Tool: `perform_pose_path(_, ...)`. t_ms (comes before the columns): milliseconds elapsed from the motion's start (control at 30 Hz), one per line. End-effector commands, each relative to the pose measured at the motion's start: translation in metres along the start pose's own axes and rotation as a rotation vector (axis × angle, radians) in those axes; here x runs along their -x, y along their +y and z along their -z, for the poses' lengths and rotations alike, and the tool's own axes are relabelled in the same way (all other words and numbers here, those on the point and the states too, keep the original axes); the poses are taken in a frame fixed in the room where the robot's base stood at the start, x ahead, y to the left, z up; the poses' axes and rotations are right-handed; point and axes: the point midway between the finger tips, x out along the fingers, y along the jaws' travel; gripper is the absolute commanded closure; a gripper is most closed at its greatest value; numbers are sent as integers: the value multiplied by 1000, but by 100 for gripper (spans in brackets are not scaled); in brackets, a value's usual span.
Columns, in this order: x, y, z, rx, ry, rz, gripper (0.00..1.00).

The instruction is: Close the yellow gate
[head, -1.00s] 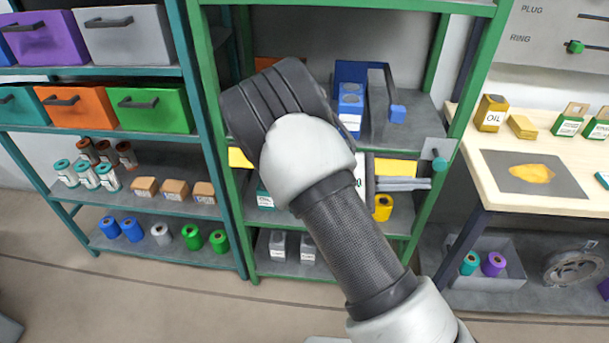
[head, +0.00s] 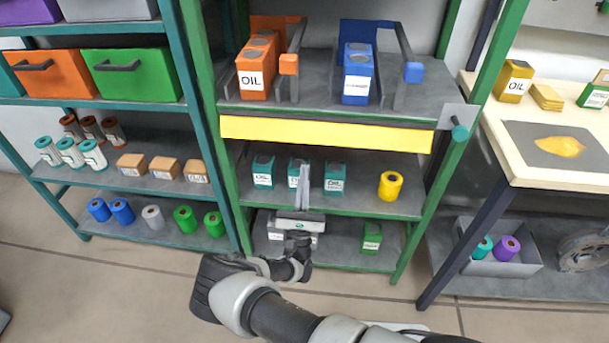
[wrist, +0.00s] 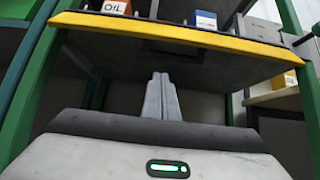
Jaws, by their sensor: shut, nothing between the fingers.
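The yellow gate looks to be the long yellow board (head: 325,133) across the front of the shelf in the head view, between the green posts. It also spans the top of the wrist view (wrist: 180,32). A grey plate (head: 456,117) with a teal knob (head: 459,132) sits at its right end. My gripper (head: 304,170) is below the board, in front of the lower shelves, its fingers pointing up and partly over a teal-topped box. In the wrist view its fingers (wrist: 161,78) are together and empty, apart from the board.
Above the board stand an orange oil box (head: 255,82) and a blue box (head: 357,88) between rails. Teal boxes (head: 262,180) and a yellow roll (head: 391,185) stand on the shelf below. A wooden table (head: 540,165) is at the right.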

Motion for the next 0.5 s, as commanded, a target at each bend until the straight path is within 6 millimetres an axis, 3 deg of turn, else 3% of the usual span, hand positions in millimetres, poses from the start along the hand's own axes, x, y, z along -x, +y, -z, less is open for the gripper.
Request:
perform_pose_path(333,-75,-2,0,1,-2,6,100)
perform_pose_path(500,-65,-1,-25,1,1,4,100)
